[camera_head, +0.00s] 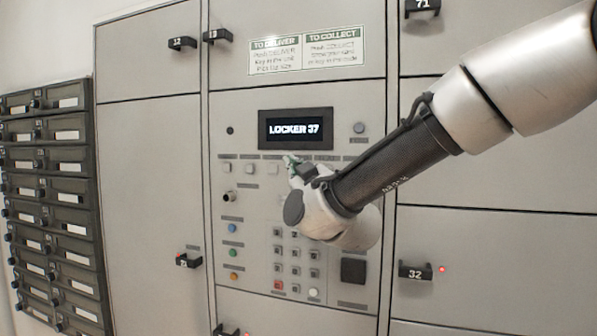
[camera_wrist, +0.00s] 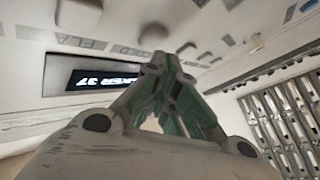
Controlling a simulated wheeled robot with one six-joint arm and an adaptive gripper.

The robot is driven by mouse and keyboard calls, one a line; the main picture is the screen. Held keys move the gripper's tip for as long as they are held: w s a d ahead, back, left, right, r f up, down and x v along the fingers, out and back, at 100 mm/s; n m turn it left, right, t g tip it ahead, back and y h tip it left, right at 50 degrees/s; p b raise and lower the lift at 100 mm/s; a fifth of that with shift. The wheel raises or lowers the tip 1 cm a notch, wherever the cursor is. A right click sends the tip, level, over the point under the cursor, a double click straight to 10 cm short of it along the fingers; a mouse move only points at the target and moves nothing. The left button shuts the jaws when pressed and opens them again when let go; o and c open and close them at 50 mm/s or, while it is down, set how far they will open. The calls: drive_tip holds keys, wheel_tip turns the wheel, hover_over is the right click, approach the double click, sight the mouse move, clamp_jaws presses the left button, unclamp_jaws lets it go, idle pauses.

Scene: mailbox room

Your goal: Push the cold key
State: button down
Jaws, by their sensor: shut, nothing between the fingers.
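A row of small grey keys runs under the display on the locker panel; one key (camera_head: 249,169) shows left of my gripper. In the wrist view, my gripper (camera_wrist: 163,62) points at the panel, with a grey key (camera_wrist: 153,36) close beyond the tips. I cannot tell whether they touch it. My arm hides the right part of the row.
The display (camera_head: 295,129) reads "LOCKER 37". Below the row are coloured buttons (camera_head: 233,229), a keypad (camera_head: 295,254) and a dark square (camera_head: 353,270). Locker doors with black handles (camera_head: 415,270) flank the panel. Dark mailboxes (camera_head: 55,190) stand at the left.

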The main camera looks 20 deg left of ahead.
drive_tip(key=shift+s, duration=0.15)
drive_tip(key=s, duration=0.5)
drive_tip(key=shift+a, duration=0.2)
idle(0.6)
